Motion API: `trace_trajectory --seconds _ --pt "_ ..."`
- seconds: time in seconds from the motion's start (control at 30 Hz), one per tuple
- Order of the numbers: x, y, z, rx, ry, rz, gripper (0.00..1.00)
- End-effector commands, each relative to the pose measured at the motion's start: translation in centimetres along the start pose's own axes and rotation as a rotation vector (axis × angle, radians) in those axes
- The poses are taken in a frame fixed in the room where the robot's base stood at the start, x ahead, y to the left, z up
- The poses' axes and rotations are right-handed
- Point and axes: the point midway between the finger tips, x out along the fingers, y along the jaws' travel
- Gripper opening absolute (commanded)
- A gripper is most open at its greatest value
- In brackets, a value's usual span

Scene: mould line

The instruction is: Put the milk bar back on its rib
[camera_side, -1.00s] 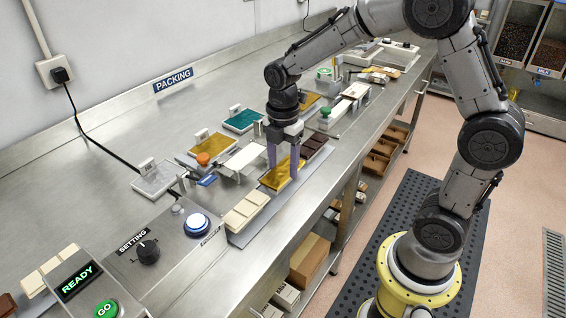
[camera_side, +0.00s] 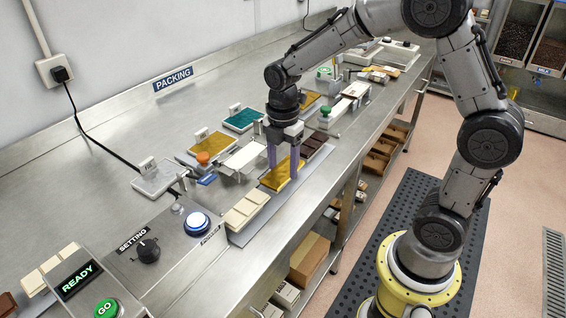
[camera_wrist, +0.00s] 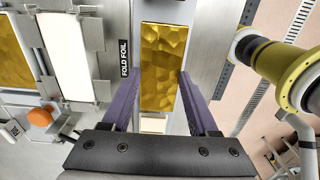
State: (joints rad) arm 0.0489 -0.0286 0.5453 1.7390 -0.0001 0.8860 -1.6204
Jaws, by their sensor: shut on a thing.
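A bar in gold foil (camera_side: 281,174) lies in the middle of a row along the bench's front edge. A dark brown bar (camera_side: 317,146) is behind it and a cream bar (camera_side: 246,210) in front of it. My gripper (camera_side: 283,168) points down with its purple fingers on either side of the gold bar, shut on it. In the wrist view, the gold bar (camera_wrist: 164,62) lies between the two fingers (camera_wrist: 160,82). I cannot tell whether it is raised off its support. No mark naming the milk bar is readable.
A white plate (camera_side: 244,158) of the fold-foil fixture and an orange knob (camera_side: 203,158) stand to the left. Gold (camera_side: 205,142) and teal (camera_side: 243,120) trays lie behind. A control box (camera_side: 175,232) with a lit button is at the front. Open steel bench lies at the left.

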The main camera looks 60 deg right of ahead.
Motion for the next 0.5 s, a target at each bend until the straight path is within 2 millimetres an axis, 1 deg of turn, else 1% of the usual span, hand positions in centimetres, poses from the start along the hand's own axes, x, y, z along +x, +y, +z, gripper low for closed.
trace_trajectory --seconds 0.13,0.17,0.2,0.33,0.5 --pt "-0.01 0.01 0.00 0.000 0.000 0.000 0.00" --pt "-0.01 0.01 0.00 0.000 0.000 0.000 0.64" --pt "-0.01 0.01 0.00 0.000 0.000 0.000 0.71" --pt "-0.02 0.01 0.00 0.000 0.000 0.000 0.94" --pt "-0.02 0.01 0.00 0.000 0.000 0.000 0.95"
